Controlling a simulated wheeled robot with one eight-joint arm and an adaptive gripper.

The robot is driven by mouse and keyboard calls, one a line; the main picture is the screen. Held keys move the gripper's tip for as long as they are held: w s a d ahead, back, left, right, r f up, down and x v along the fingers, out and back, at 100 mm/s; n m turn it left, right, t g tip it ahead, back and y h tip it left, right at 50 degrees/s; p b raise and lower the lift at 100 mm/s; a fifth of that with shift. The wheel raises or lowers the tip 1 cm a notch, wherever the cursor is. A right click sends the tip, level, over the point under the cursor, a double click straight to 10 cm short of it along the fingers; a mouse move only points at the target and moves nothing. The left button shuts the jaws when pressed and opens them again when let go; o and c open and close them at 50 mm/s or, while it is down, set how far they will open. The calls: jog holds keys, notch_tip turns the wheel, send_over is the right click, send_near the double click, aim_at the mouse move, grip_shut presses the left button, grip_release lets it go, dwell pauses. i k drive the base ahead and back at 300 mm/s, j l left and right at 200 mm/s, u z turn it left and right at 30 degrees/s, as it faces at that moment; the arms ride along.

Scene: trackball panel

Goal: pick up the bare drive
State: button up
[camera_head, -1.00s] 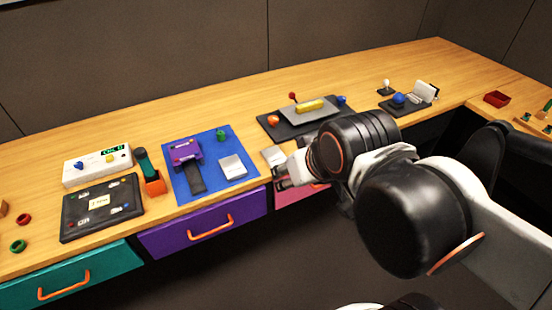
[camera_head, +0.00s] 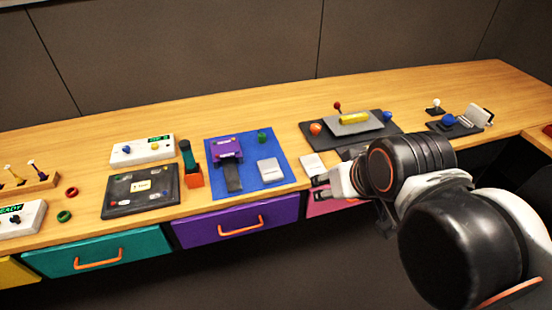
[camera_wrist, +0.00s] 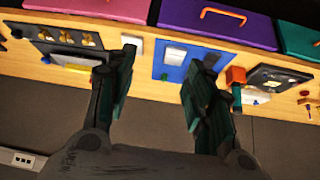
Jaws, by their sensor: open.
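A flat silver-grey block, which looks like the bare drive (camera_head: 270,171), lies on the blue mat (camera_head: 262,150) beside a purple unit with a dark slot (camera_head: 228,150). A second pale flat block (camera_head: 312,164) lies on the bench just right of the mat; I cannot tell for sure which is the bare drive. My gripper (camera_head: 322,186) is at the bench's front edge, near the pale block and right of the mat. In the wrist view my gripper (camera_wrist: 170,62) is open and empty. The silver block (camera_wrist: 175,53) shows between its fingers, some way off.
A dark trackball panel (camera_head: 345,143) stands right of the mat. An orange holder with a green-handled tool (camera_head: 194,180) and a black panel (camera_head: 140,206) stand left. Purple (camera_head: 280,212) and teal (camera_head: 75,263) drawers front the bench. The bench's back strip is clear.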

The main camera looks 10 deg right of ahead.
aim_at(312, 164)
jog(key=i+j+z, duration=0.25)
jog(key=j+z, duration=0.25)
jog(key=i+j+z, duration=0.3)
jog(key=j+z, duration=0.25)
jog(key=j, duration=0.15)
